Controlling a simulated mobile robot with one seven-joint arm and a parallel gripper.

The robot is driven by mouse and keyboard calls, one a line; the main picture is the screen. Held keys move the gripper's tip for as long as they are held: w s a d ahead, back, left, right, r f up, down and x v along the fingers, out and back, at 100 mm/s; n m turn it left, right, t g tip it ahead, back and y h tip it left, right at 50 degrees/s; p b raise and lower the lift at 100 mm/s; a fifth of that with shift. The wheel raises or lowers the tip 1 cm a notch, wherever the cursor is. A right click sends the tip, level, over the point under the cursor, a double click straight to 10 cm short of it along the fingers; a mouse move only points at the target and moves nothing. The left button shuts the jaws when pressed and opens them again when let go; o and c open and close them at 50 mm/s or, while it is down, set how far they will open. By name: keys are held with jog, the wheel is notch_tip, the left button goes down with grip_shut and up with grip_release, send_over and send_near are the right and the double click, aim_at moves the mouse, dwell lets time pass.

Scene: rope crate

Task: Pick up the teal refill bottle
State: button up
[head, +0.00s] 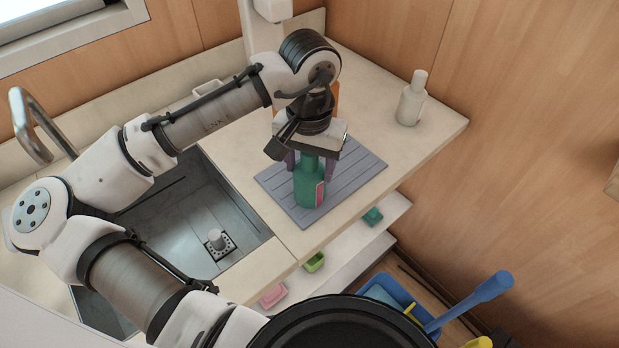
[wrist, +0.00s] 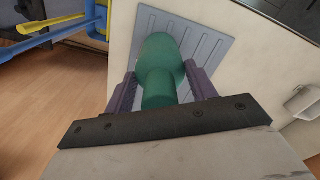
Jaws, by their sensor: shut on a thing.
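The teal refill bottle (head: 308,187) stands upright on the grey ribbed mat (head: 357,168) on the counter, with a pink label on its side. My gripper (head: 312,161) comes down from above and is shut on the bottle's upper part. In the wrist view the bottle (wrist: 162,60) lies between the two purple fingers of my gripper (wrist: 160,88), with the mat (wrist: 215,45) behind it. I cannot tell whether the bottle's base touches the mat. An orange thing behind my wrist is mostly hidden.
A white bottle (head: 411,100) stands at the counter's back right. The sink (head: 190,215) with its tap (head: 38,125) lies left of the mat. Below the counter, a shelf (head: 345,252) holds small coloured items. A blue bucket (head: 396,290) with a blue-handled tool (head: 470,300) stands on the floor.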

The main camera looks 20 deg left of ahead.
jog(key=c, duration=0.3)
jog(key=shift+c, duration=0.2)
jog(key=shift+r, duration=0.1)
